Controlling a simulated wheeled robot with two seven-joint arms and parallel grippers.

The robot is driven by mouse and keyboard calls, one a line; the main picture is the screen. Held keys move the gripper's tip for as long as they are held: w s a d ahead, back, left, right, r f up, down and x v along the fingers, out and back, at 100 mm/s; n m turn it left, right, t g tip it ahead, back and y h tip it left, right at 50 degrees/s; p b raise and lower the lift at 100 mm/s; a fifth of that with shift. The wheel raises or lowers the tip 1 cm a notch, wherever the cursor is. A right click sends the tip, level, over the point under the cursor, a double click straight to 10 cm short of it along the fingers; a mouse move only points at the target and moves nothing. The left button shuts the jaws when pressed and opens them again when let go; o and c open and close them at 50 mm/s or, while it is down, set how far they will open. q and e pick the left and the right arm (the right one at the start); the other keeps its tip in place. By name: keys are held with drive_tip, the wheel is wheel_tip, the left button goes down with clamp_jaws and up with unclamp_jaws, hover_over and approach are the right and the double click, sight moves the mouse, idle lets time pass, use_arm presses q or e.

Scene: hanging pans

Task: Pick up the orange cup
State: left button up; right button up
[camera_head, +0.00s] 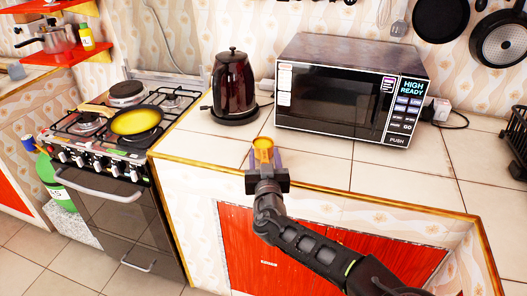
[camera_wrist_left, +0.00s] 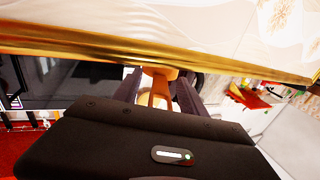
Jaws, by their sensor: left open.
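The small orange cup (camera_head: 263,148) stands near the front edge of the tiled counter, in front of the kettle. My left gripper (camera_head: 266,167) is at the counter's front edge, directly at the cup's near side. In the left wrist view the orange cup (camera_wrist_left: 158,88) shows between the two dark fingers of my left gripper (camera_wrist_left: 158,97), which are apart. I cannot tell whether either finger touches the cup. The gripper body hides its lower part in the wrist view. My right gripper is not in view.
A dark kettle (camera_head: 232,85) and a microwave (camera_head: 350,88) stand behind the cup. The stove (camera_head: 125,115) at the left bears a yellow pan (camera_head: 137,120). A black rack (camera_head: 517,140) is at the right edge. The counter (camera_head: 330,170) right of the cup is clear.

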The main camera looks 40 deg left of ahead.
use_arm(q)
clamp_jaws()
idle(0.6)
idle(0.3)
